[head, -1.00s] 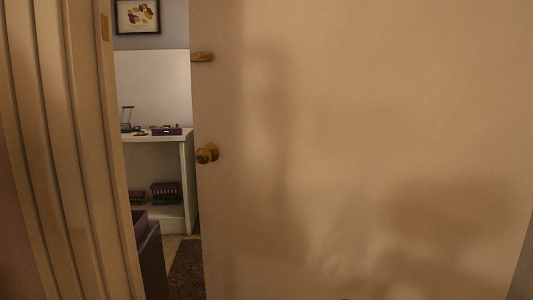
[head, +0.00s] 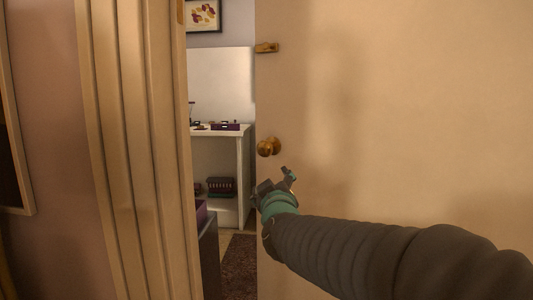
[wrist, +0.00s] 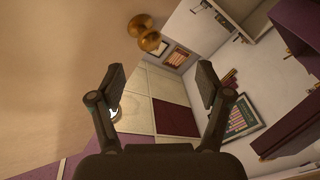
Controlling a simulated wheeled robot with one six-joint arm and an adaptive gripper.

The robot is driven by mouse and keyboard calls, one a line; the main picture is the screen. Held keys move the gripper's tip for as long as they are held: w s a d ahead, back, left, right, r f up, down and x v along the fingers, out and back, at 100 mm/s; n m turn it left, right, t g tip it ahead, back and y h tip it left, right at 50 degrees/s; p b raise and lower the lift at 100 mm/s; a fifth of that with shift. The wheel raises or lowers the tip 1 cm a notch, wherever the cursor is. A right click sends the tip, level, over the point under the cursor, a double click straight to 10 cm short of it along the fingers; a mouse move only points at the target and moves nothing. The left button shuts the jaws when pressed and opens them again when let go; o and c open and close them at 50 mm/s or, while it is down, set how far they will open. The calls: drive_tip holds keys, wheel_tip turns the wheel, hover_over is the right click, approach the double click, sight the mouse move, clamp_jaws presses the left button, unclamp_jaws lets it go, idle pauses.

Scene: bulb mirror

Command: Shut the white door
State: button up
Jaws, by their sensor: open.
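The white door (head: 400,110) stands partly open, with a gap on its left between its edge and the door frame (head: 140,150). A round brass knob (head: 268,146) sits near its left edge, and a brass latch (head: 267,47) is above. My gripper (head: 276,180) is just below the knob in the head view, near the door's edge. In the wrist view my gripper (wrist: 160,85) is open and empty. The door (wrist: 60,80) fills the left there, and the knob (wrist: 146,32) lies beyond the fingers, apart from them.
Through the gap are a white shelf unit (head: 243,180) with small items and books (head: 221,187), a dark rug (head: 238,265) and a framed picture (head: 204,14). Another frame (head: 14,150) hangs on the wall at the left.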

sight(263, 151)
drive_tip(key=w+a+r+t+h, duration=0.1)
drive_tip(key=w, duration=0.4)
drive_tip(key=w+a+r+t+h, duration=0.1)
drive_tip(key=w+r+h, duration=0.1)
drive_tip(key=w, duration=0.4)
drive_tip(key=w+a+r+h, duration=0.1)
drive_tip(key=w, duration=0.5)
drive_tip(key=shift+r+t+h+p, duration=0.3)
drive_tip(key=shift+r+t, duration=0.05)
drive_tip(key=shift+t, duration=0.05)
